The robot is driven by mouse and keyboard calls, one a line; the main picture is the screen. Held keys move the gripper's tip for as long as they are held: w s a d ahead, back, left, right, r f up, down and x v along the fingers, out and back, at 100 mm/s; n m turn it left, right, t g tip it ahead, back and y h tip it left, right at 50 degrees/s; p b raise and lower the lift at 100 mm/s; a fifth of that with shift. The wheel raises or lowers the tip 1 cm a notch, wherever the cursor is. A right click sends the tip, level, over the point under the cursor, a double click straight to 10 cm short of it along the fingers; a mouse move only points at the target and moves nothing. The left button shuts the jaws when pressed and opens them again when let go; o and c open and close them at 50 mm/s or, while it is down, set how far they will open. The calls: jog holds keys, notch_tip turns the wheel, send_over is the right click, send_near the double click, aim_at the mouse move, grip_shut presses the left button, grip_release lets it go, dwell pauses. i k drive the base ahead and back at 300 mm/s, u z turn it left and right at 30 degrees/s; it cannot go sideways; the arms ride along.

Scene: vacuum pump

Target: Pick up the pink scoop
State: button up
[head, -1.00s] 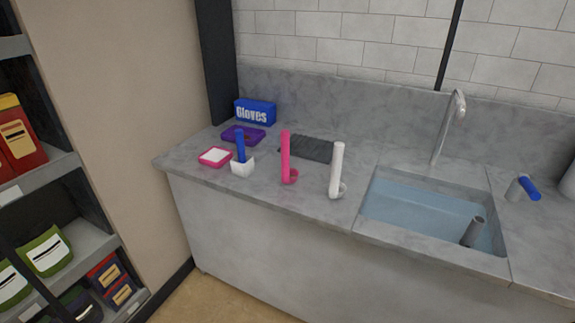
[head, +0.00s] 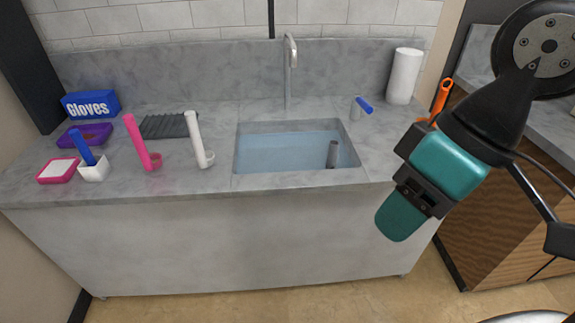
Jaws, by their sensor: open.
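The pink scoop (head: 137,142) stands upright on the grey counter, its long handle tilted a little left and its small round cup at the bottom. It is left of the white scoop (head: 196,139) and right of the blue-handled tool in a white square cup (head: 94,171). My gripper (head: 398,218) is at the right, in front of the counter and well away from the pink scoop. It points down and left. It is empty as far as I see; its fingers overlap in this view.
A sink with water (head: 290,150) is set in the counter (head: 170,186), with a grey cylinder (head: 333,154) in it and a tap (head: 290,70) behind. A dark ribbed mat (head: 165,126), purple tray (head: 86,134), pink tray (head: 57,171) and gloves box (head: 90,104) are at left.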

aim_at(153, 161)
jog(key=z, duration=0.3)
jog(key=k, duration=0.25)
jog(key=u, duration=0.95)
jog(key=i, duration=1.3)
